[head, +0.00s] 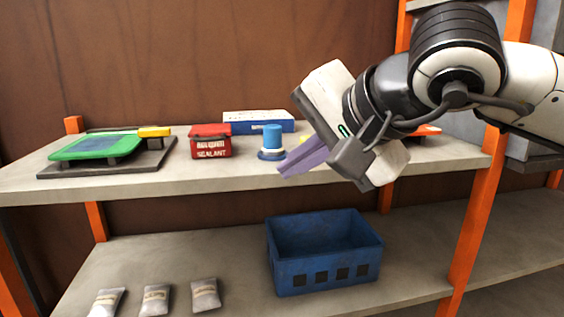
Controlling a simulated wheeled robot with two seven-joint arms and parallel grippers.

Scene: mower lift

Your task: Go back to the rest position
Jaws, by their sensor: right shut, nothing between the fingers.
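My right gripper (292,166) comes in from the upper right of the head view. Its purple fingers are shut with nothing between them. They hang in front of the upper shelf, just right of a blue cylinder on a round base (272,143); I cannot tell if they touch it. My right arm crosses the right side of the view and hides part of the shelf behind it. My left gripper is not in view.
The upper shelf (200,178) holds a green mower-like part (92,146) on a dark tray, a red sealant box (210,141) and a blue-white box (240,122). Below are a blue crate (325,240) and several small bags (156,299). An orange post (472,215) stands right.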

